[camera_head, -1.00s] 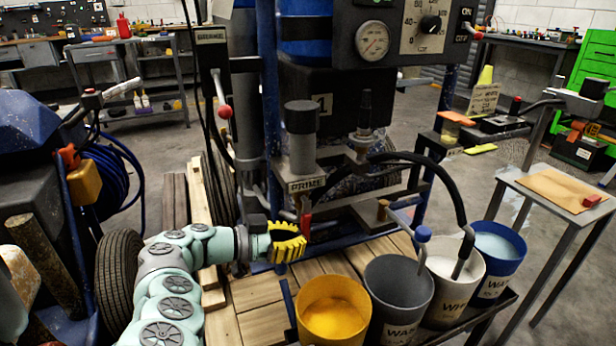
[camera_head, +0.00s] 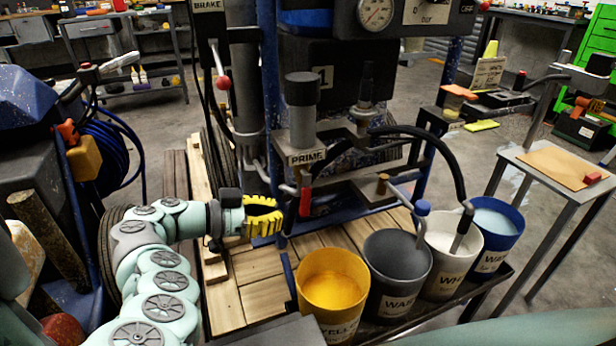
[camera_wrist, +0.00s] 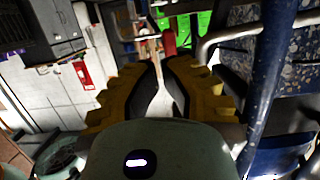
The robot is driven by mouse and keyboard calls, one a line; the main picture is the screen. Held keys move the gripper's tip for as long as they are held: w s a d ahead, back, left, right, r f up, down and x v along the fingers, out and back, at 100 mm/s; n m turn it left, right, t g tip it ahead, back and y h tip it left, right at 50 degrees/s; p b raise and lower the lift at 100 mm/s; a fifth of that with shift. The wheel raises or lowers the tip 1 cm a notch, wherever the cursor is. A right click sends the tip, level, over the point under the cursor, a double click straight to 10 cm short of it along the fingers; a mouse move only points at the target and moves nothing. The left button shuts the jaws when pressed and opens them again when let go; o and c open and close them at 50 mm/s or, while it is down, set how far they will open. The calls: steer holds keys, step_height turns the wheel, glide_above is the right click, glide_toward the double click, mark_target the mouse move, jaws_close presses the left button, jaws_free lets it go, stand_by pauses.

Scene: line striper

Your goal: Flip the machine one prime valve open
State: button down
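Machine one, marked "1" (camera_head: 322,77), stands in the middle of the head view. Its prime valve sits under the "PRIME" label (camera_head: 307,156), with a red handle (camera_head: 305,200) hanging down. My gripper (camera_head: 272,217), with yellow ribbed fingers, is left of the red handle at about its height, apart from it in the picture. In the wrist view the fingers (camera_wrist: 164,78) are apart, with nothing held between them. A red piece (camera_wrist: 169,43) shows beyond the fingertips; I cannot tell for sure that it is the valve handle.
Yellow (camera_head: 333,318), grey (camera_head: 398,280), white (camera_head: 452,262) and blue (camera_head: 503,240) buckets stand at the machine's front right. A black hose (camera_head: 445,165) arches into the white one. The brake lever (camera_head: 221,70) hangs at upper left. A wooden pallet (camera_head: 255,290) lies below my gripper.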

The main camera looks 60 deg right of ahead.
steer(key=v, duration=0.7)
stand_by(0.4)
stand_by(0.6)
